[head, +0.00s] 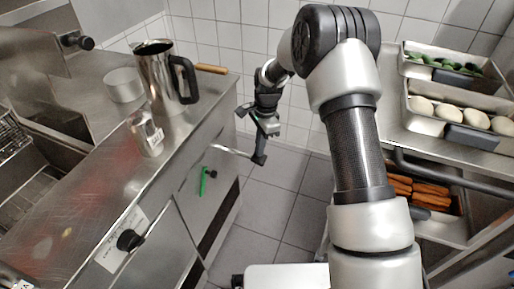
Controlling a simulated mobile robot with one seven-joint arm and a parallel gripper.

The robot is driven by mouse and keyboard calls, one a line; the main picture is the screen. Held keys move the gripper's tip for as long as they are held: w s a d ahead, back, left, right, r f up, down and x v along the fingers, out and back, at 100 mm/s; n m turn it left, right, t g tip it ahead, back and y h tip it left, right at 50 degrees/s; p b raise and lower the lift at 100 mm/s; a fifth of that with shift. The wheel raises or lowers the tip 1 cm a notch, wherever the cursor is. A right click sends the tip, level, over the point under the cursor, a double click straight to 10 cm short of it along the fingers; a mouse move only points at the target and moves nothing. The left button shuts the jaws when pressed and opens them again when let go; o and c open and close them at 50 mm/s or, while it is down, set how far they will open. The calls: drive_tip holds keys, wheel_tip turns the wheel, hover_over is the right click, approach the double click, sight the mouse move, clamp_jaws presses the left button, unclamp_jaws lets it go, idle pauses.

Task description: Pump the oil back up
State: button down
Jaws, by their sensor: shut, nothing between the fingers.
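The steel fryer cabinet (200,165) stands on the left in the head view. A green handle (203,182) hangs down on its front panel. Above it, a bent silver bar (231,151) sticks out from the panel toward the right, ending near a dark piece under my gripper. A black knob (130,240) sits on a pale label lower on the front. My gripper (268,127) is shut and empty, pointing down beside the cabinet front, close above the bar's outer end. I cannot tell whether it touches the bar. No oil is clearly visible.
A steel jug (166,80) with a black handle, a shaker (146,133) and a round pot (124,85) stand on the cabinet top. Fryer baskets (10,137) are at far left. A counter with food trays (461,107) is on the right.

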drive_tip(key=shift+w+d+r+p, duration=0.25)
drive_tip(key=shift+d, duration=0.2)
drive_tip(key=shift+w+d+r+p, duration=0.2)
drive_tip(key=shift+w+d+r, duration=0.05)
drive_tip(key=shift+d, duration=0.15)
drive_tip(key=shift+w+d, duration=0.1)
drive_tip(key=shift+d, duration=0.25)
wheel_tip(320, 180, up, 17)
drive_tip(key=d+p, duration=0.1)
drive_tip(key=p, duration=0.2)
drive_tip(key=shift+w+d+r+p, duration=0.2)
drive_tip(key=shift+w+d+p, duration=0.1)
drive_tip(key=shift+w+p, duration=0.05)
drive_tip(key=s+a+m, duration=0.1)
drive_tip(key=m, duration=0.2)
drive_tip(key=a+m, duration=0.2)
drive_tip(key=m, duration=0.1)
drive_tip(key=s+a+m+h, duration=0.1)
drive_tip(key=a+m, duration=0.1)
drive_tip(key=m, duration=0.1)
drive_tip(key=shift+s+f, duration=0.2)
drive_tip(key=shift+s, duration=0.1)
drive_tip(key=shift+f, duration=0.1)
wheel_tip(320, 180, down, 14)
drive_tip(key=b, duration=0.3)
